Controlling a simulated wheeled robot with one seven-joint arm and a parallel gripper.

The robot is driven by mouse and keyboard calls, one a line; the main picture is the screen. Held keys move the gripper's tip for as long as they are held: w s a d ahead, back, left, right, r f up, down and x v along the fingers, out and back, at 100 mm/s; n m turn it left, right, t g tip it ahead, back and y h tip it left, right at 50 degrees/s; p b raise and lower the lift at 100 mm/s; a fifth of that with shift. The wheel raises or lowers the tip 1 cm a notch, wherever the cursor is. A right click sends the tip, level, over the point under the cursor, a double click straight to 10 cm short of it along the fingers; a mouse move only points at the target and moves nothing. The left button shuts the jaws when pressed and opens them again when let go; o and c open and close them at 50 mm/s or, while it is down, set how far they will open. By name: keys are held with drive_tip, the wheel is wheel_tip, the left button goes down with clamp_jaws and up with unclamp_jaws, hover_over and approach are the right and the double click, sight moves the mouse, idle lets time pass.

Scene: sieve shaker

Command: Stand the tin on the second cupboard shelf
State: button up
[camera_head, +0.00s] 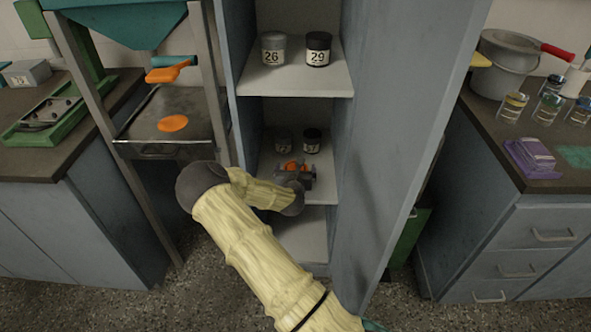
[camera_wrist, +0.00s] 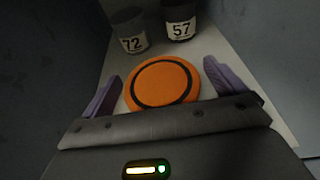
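The tin is a round orange lid or body with a black ring on top. It shows in the wrist view (camera_wrist: 163,82) between the two purple fingers of my gripper (camera_wrist: 162,85). A finger lies close along each side of it; I cannot tell whether they press on it or stand slightly apart. In the head view the orange tin (camera_head: 292,166) shows at my gripper (camera_head: 296,176), inside the cupboard at the middle visible shelf (camera_head: 322,184). My gripper partly hides it there. Whether the tin touches the shelf is unclear.
Dark jars 72 (camera_wrist: 132,36) and 57 (camera_wrist: 180,20) stand behind the tin on the same shelf. Jars 26 (camera_head: 273,50) and 29 (camera_head: 318,48) stand on the shelf above. Cupboard side walls (camera_head: 395,130) rise closely on both sides. A lower shelf (camera_head: 305,235) looks empty.

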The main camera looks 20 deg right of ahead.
drive_tip(key=shift+r, duration=0.15)
drive_tip(key=p+v, duration=0.2)
drive_tip(key=v, duration=1)
drive_tip(key=shift+p, duration=0.3)
